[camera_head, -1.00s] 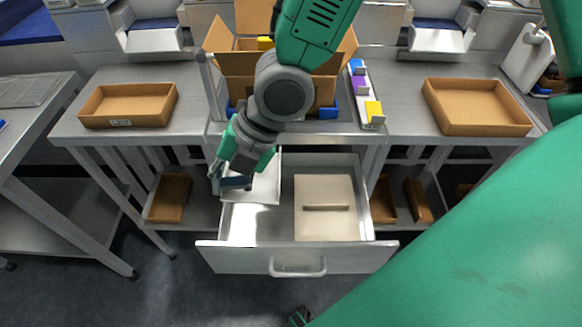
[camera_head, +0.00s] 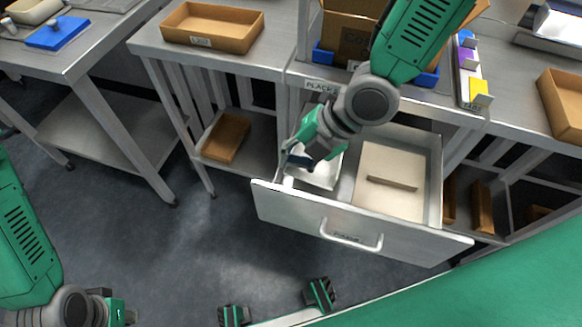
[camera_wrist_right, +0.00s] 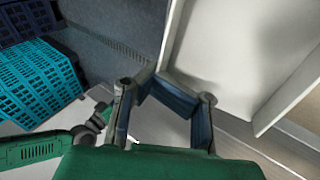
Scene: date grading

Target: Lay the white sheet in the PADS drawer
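The PADS drawer (camera_head: 300,208) is pulled open under the middle table; its front label is too blurred to read surely. My right gripper (camera_head: 294,160) is down at the drawer's left side, near the front left corner.
A beige panel with a raised bar (camera_head: 388,195) fills the drawer's right compartment. A brown tray (camera_head: 212,42) and a cardboard box (camera_head: 350,33) stand on the table above. Another tray (camera_head: 226,137) is on the lower shelf. A blue crate (camera_wrist_right: 35,85) shows in the right wrist view.

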